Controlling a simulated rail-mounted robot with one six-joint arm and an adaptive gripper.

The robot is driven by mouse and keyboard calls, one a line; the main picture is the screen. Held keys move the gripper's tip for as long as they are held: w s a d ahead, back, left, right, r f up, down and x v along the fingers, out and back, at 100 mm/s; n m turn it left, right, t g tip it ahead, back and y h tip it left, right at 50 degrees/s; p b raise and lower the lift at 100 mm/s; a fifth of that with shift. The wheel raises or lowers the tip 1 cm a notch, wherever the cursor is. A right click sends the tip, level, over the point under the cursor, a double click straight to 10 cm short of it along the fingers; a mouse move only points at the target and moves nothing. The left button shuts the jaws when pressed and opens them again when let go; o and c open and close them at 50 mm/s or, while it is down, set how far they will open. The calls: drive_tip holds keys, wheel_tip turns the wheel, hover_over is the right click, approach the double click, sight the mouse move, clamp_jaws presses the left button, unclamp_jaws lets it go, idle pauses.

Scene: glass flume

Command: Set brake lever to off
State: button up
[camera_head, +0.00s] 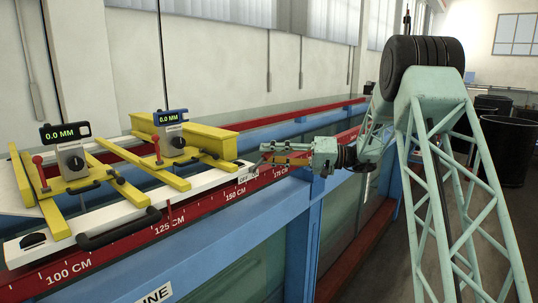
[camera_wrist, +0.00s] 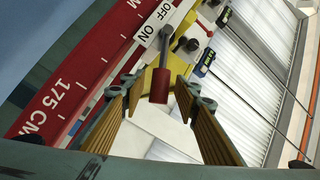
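The brake lever (camera_wrist: 162,60) shows in the wrist view as a grey bar with a red cylindrical handle (camera_wrist: 159,86). Its upper end lies beside a white label (camera_wrist: 158,21) reading OFF and ON, with ON nearer the handle. My gripper (camera_wrist: 157,91) is open, with one ribbed yellow finger pad on each side of the handle. I see no clear contact; the depth between pads and handle is hard to judge. In the head view my gripper (camera_head: 266,153) is at the right end of the white carriage, beside the small label (camera_head: 245,178).
The white carriage (camera_head: 108,217) rests on red rails (camera_head: 150,240) with a centimetre scale. It bears yellow bars (camera_head: 130,180) and two gauges (camera_head: 65,131) (camera_head: 171,117) reading 0.0 MM. A black handle (camera_head: 118,230) is on its near side.

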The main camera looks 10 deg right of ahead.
clamp_jaws()
